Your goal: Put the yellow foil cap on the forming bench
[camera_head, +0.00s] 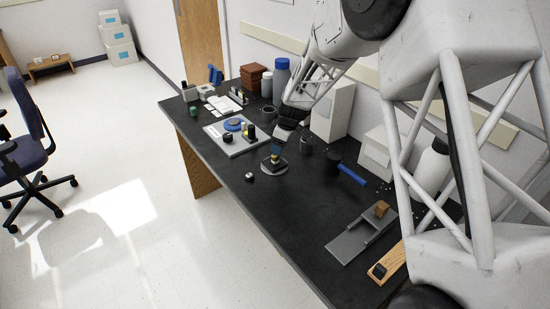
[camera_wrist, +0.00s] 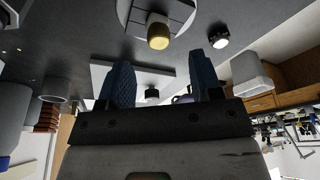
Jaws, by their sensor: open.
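A round gold-yellow piece (camera_wrist: 158,37), seemingly the foil cap, is at a grey block on a light round base in the wrist view. The base (camera_head: 273,170) shows near the middle of the table in the head view. My gripper (camera_wrist: 163,75) is open, with blue-padded fingers apart and nothing visible between them. The yellow piece lies beyond the fingertips, apart from them in the picture. I cannot tell for sure which fixture is the forming bench.
A pale plate (camera_head: 240,146) with a blue disc and black knobs lies left of the base. A small silver-topped knob (camera_head: 250,177) stands close by. A grey fixture (camera_head: 350,246) lies at the right front with a brown block (camera_head: 381,208). Dark table is clear around (camera_head: 300,215).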

